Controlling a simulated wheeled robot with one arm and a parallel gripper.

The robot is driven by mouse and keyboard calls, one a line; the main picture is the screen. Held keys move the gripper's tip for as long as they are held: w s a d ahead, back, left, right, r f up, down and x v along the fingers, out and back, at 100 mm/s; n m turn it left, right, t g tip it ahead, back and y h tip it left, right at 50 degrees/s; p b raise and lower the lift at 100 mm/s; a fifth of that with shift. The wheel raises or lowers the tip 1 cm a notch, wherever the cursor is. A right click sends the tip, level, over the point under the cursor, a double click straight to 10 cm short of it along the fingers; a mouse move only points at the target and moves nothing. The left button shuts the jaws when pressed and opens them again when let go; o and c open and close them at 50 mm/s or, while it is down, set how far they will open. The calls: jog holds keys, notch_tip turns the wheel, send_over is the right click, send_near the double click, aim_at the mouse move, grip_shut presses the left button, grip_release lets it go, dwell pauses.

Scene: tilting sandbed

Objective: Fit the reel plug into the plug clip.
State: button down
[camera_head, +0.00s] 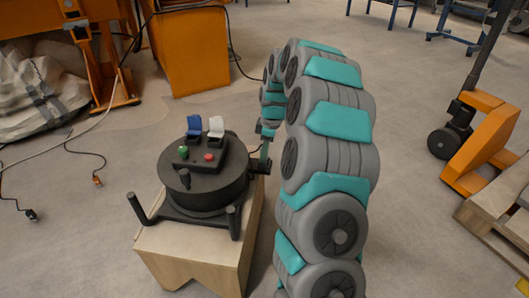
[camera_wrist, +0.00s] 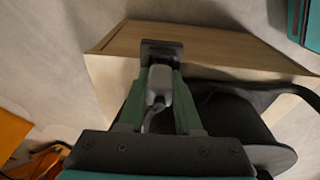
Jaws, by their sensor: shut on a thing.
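The reel plug (camera_wrist: 158,88) is grey with a thin cable behind it. In the wrist view my gripper (camera_wrist: 161,76) has its two green fingers shut on its sides. The black plug clip (camera_wrist: 162,50) is straight ahead of the fingertips, and the plug's front end is at it. I cannot tell how far the plug is inside the clip. In the head view the clip (camera_head: 259,167) sticks out from the right side of the black cable reel (camera_head: 205,185). My gripper (camera_head: 265,148) points down at it there, and the plug is too small to make out.
The reel stands on a wooden box (camera_head: 205,262) and has blue and white lids, a green button and a red button. Loose cables lie on the floor at left. An orange cabinet (camera_head: 190,50) stands behind; an orange pallet truck (camera_head: 485,140) is at right.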

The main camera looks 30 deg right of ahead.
jog(key=shift+f, duration=0.4)
jog(key=shift+c, duration=0.2)
grip_release()
dwell(0.6)
jog(key=shift+r+p, duration=1.1)
jog(key=shift+r, duration=2.9)
